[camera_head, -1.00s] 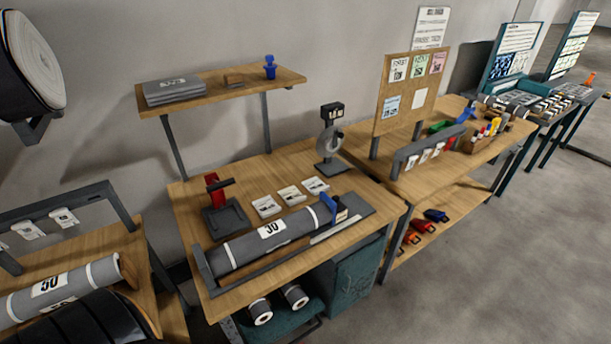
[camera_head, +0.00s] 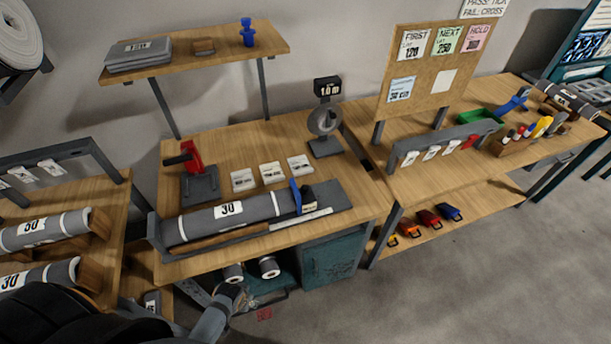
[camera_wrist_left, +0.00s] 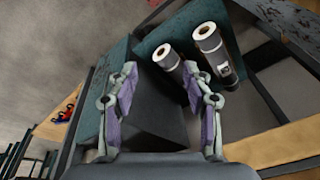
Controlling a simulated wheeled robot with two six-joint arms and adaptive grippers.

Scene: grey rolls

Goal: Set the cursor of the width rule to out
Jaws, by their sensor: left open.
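The width rule (camera_head: 302,218) appears to be the pale strip along the front of the middle table, beside a grey roll (camera_head: 190,224) labelled 30. A blue upright piece (camera_head: 296,195) stands across the roll's right end; I cannot tell whether it is the rule's cursor. No "out" mark is readable. My left gripper (camera_wrist_left: 160,72) is open and empty in the left wrist view, low by the table's front. Two small white-ended rolls (camera_wrist_left: 207,30) lie beyond its fingers. The rule does not show in that view. My right gripper is not in view.
A red-handled tool (camera_head: 192,160) on a dark base, several cards (camera_head: 272,172) and a gauge stand (camera_head: 324,120) stand behind the roll. A teal cabinet (camera_head: 335,250) is under the table. The table edge overhangs the small rolls. Floor to the right is clear.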

